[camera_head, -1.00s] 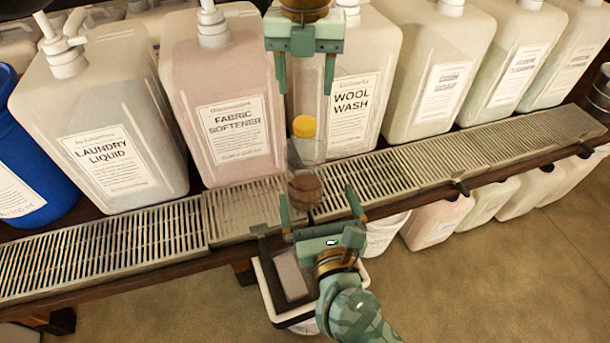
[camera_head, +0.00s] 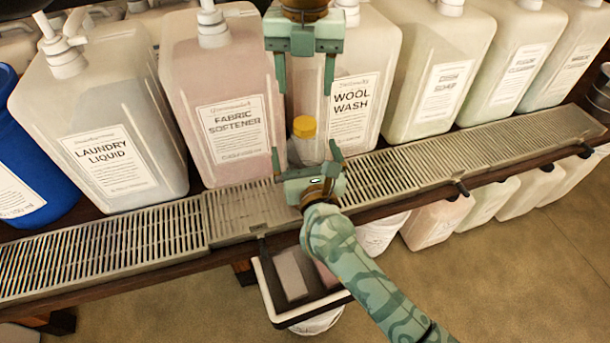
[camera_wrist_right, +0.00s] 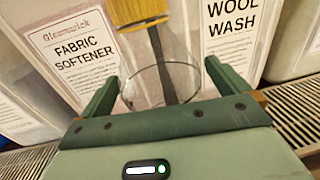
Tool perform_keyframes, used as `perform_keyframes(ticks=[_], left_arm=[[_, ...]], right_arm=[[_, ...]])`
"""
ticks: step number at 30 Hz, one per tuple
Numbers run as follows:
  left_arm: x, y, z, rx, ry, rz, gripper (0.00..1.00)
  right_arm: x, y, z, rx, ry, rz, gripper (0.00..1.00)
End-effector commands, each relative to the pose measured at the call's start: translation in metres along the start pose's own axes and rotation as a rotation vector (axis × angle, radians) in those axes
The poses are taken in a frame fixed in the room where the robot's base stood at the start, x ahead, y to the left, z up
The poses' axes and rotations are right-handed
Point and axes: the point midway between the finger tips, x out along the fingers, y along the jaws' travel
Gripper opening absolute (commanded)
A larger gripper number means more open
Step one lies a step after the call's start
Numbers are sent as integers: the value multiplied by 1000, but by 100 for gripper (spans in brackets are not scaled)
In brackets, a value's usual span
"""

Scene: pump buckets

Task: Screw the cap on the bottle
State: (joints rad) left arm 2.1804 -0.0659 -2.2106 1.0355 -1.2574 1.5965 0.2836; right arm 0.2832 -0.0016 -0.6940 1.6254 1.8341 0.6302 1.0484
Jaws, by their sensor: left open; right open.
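A clear bottle (camera_head: 303,152) stands by the front rail of the shelf in the head view, with a yellow piece (camera_head: 304,127) at its top. I cannot tell whether the yellow piece is the cap. My left gripper (camera_head: 304,88) is open and points down above it, apart from it. My right gripper (camera_head: 306,157) is open, its fingers on either side of the clear bottle, and hides its lower part.
Large pump containers stand behind, including fabric softener (camera_head: 232,130) and wool wash (camera_head: 352,110). A slatted drip tray (camera_head: 130,246) runs along the shelf front. A bin with blocks (camera_head: 283,322) is below. Open floor lies at lower right.

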Motion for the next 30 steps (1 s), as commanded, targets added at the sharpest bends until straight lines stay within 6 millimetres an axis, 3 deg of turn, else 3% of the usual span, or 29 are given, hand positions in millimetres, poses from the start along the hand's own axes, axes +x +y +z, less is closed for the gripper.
perform_keyframes(ticks=[2, 3, 12, 30], left_arm=[[0, 0, 0, 0, 0, 0, 56], [0, 0, 0, 0, 0, 0, 56], [0, 0, 0, 1, 2, -2, 56], [1, 0, 0, 0, 0, 1, 56]], right_arm=[[0, 0, 0, 0, 0, 0, 100], [0, 0, 0, 0, 0, 0, 94], [0, 0, 0, 0, 0, 0, 13], [0, 0, 0, 0, 1, 0, 13]])
